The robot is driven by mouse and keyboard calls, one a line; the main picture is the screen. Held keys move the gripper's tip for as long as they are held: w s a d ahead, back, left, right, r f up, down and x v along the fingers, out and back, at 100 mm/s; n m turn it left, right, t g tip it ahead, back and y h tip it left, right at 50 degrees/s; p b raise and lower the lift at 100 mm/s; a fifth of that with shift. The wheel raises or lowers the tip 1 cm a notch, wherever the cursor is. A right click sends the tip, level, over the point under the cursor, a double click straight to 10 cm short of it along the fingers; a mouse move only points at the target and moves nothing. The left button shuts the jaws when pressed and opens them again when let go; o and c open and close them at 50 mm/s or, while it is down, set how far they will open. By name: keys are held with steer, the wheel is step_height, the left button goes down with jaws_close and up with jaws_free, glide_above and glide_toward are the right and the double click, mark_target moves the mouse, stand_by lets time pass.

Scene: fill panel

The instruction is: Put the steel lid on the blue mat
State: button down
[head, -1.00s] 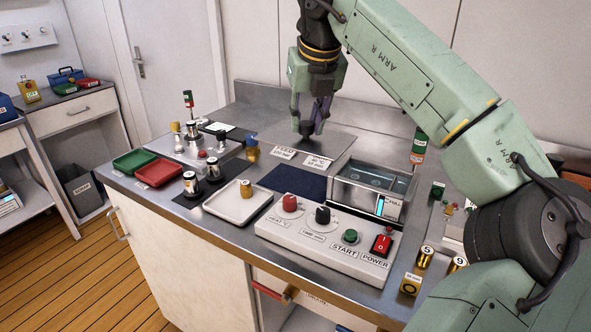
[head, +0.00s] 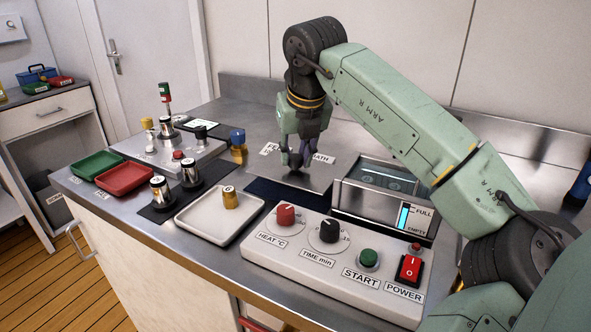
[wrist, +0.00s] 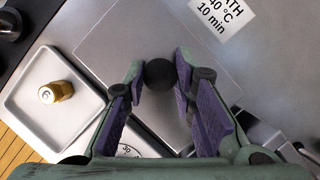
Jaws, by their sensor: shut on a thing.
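The steel lid (head: 318,181) is a flat grey plate with a round black knob (wrist: 160,74). My gripper (head: 297,166) is shut on the knob, with its purple pads on either side of it in the wrist view. The lid (wrist: 112,45) fills the middle of the wrist view. The blue mat (head: 272,192) shows as a dark strip in front of the lid in the head view; its back part is hidden behind or under the plate. I cannot tell whether the lid touches the mat.
The open water bath (head: 385,190) stands just right of the lid. A white tray (head: 192,222) with a brass weight (head: 230,198) is to the left. The control panel (head: 340,262) with knobs and switches lies in front. Printed labels lie behind the lid.

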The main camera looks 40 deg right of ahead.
mark_target(297, 161)
steer(key=shift+f, duration=1.95)
steer(key=shift+f, duration=0.2)
steer(key=c, duration=1.3)
jaws_free()
steer(key=shift+r, duration=0.15)
steer(key=b+v, duration=0.1)
steer(key=v, duration=1.1)
